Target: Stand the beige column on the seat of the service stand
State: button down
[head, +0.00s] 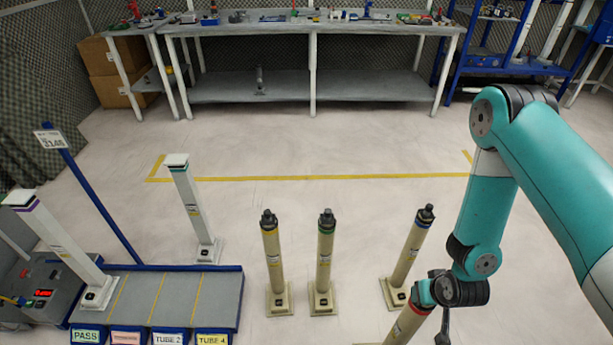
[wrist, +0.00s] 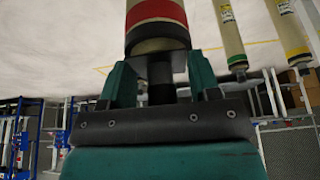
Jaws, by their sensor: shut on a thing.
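A beige column with a red band (head: 408,322) is at the bottom of the head view, its foot cut off by the frame. My gripper (head: 441,312) is at its top end. In the wrist view my gripper (wrist: 160,82) is shut on the dark neck of this column (wrist: 155,30), with the red band just beyond the jaws. Three other beige columns, with yellow (head: 273,260), green (head: 323,260) and blue (head: 408,258) bands, stand on square feet on the floor. A low stand (head: 218,300) with a grey top, yellow dividing lines and front labels is at lower left. I cannot tell which spot is its seat.
A white purple-banded column (head: 66,247) leans in view over the stand's left section. A white teal-banded column (head: 188,208) rises behind the stand. A blue signpost (head: 100,205) stands between them. A device with a red display (head: 42,292) is far left. The middle floor is clear before a workbench (head: 310,30).

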aim_at(43, 278)
jog(key=u, duration=3.35)
jog(key=i, duration=5.05)
jog(key=z, duration=0.35)
